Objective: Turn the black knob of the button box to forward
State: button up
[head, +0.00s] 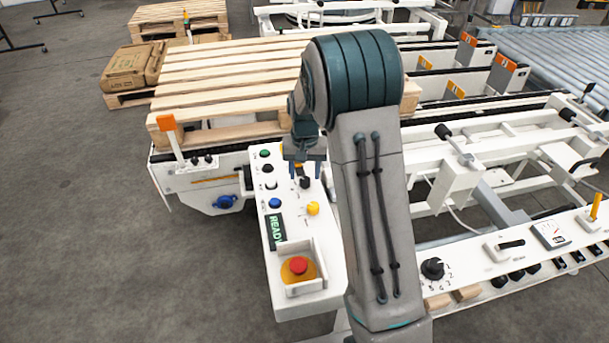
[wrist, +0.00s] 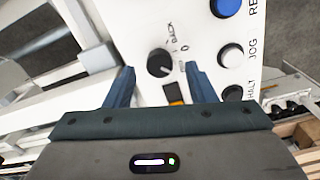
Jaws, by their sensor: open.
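The white button box (head: 307,262) stands at the centre of the head view. Its black knob (head: 305,183) is near the far right side of the panel. In the wrist view the knob (wrist: 160,62) lies between and slightly beyond the two fingertips, with small lettering and a "0" printed beside it. A pale line marks the knob, but its exact setting is hard to read. My gripper (head: 304,168) hangs over the far part of the panel. In the wrist view my gripper (wrist: 158,74) is open, with one finger on either side of the knob and nothing held.
On the panel, a yellow button (head: 313,209), a blue button (head: 275,203) and a red emergency stop (head: 299,265) are close by. A wooden pallet (head: 215,85) lies behind the box. A second control panel (head: 465,279) is at the right.

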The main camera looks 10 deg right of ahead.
aim_at(305, 180)
notch_tip(305, 180, up, 12)
jog(key=shift+f, duration=0.15)
dwell(0.4)
jog(key=s+r+n+t+p, duration=0.1)
jog(key=s+r+p, duration=0.1)
jog(key=s, duration=1.1)
jog(key=s+r+n+t+p, duration=0.1)
jog(key=s+r, duration=0.4)
jog(key=s, duration=0.9)
jog(key=shift+s+r+n+t+p, duration=0.15)
jog(key=shift+s+n+t+p, duration=0.2)
jog(key=shift+p, duration=0.45)
